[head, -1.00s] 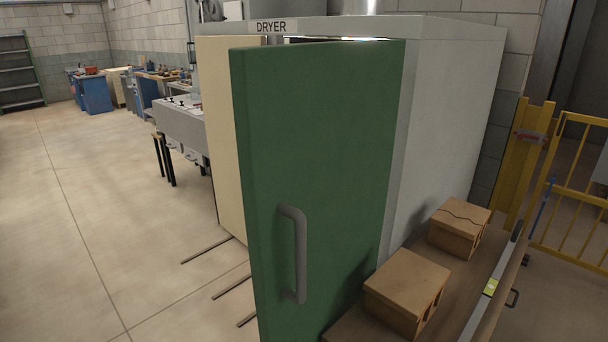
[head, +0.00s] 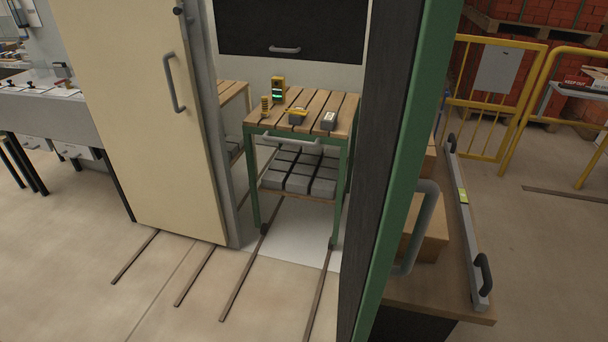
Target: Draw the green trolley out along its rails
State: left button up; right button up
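The green trolley (head: 338,162) stands inside the open dryer on two floor rails (head: 242,284). It has green legs, a slatted wooden top, a grey bar handle (head: 290,142) across its front and a lower shelf with several grey blocks (head: 298,172). On its top are a yellow device with a green display (head: 278,86), a small yellow ribbed item (head: 266,107), a grey and yellow tool (head: 297,115) and a small grey box (head: 328,121). Neither of my grippers shows.
The green dryer door (head: 400,180) stands open, edge-on, right of the trolley. A cream door (head: 150,110) is on the left, with another wooden-topped trolley partly behind it. The floor before the rails is clear.

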aim_at(310, 174)
jog(key=i+j+z, duration=0.1)
jog(key=z, duration=0.6)
jog(key=i+j+z, duration=0.2)
jog(key=j, duration=0.15)
jog(key=j+z, duration=0.2)
jog(key=i+j+z, duration=0.2)
jog(key=j, duration=0.3)
jog(key=j+z, duration=0.25)
jog(key=i+j, duration=0.05)
jog(key=j, duration=0.05)
